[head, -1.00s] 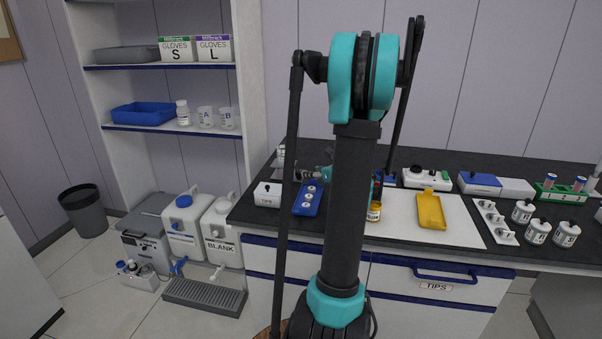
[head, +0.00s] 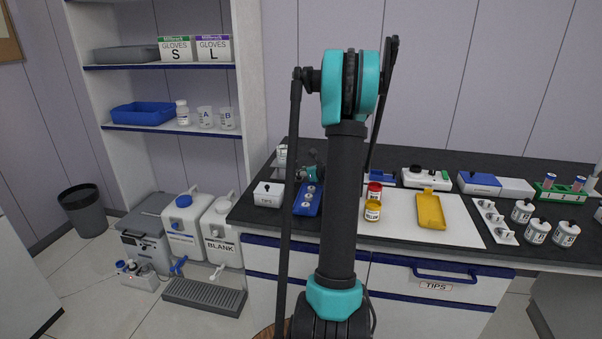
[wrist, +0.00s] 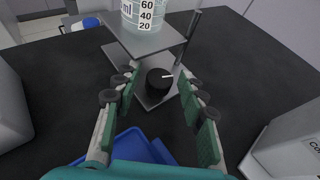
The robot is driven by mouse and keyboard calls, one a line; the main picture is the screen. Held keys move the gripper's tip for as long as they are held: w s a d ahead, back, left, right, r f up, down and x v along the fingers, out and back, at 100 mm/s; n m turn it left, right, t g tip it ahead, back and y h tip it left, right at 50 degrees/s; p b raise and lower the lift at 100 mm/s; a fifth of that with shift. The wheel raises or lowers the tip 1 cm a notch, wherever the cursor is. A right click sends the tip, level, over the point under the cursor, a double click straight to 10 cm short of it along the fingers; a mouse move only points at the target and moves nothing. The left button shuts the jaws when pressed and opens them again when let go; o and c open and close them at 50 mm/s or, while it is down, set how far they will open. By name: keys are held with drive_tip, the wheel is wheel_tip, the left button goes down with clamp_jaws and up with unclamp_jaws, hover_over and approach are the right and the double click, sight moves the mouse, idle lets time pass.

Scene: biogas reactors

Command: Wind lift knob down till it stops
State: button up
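The lift knob (wrist: 159,82) is a black round knob with a white pointer mark. It sits low on the front of a small grey lift stand whose platform (wrist: 148,42) carries a clear graduated vessel (wrist: 146,14). In the wrist view my gripper (wrist: 160,108) is open, with its green-padded fingers to the left and right of the knob's near side. I see no contact with the knob. In the head view my gripper (head: 312,174) is small and partly hidden behind my arm, at the back left of the bench.
A blue tray (wrist: 135,146) lies below my gripper. White boxes stand at the left (wrist: 8,105) and right (wrist: 285,145) of the wrist view. Red-capped (head: 374,192) and yellow-capped (head: 372,211) jars stand right of my arm. Dark bench is clear right of the stand.

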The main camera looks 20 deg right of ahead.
clamp_jaws()
drive_tip(key=shift+d+n+y, duration=0.1)
drive_tip(key=shift+n+y, duration=0.3)
drive_tip(key=shift+y, duration=0.1)
drive_tip(key=shift+w+d+n+g+y, duration=0.15)
drive_tip(key=shift+n+g+y, duration=0.35)
drive_tip(key=shift+n+y, duration=0.5)
drive_tip(key=shift+w+d+n+g+y, duration=0.15)
drive_tip(key=shift+n+g+y, duration=1.55)
drive_tip(key=shift+n+y, duration=0.65)
drive_tip(key=shift+o, duration=1.5)
unclamp_jaws()
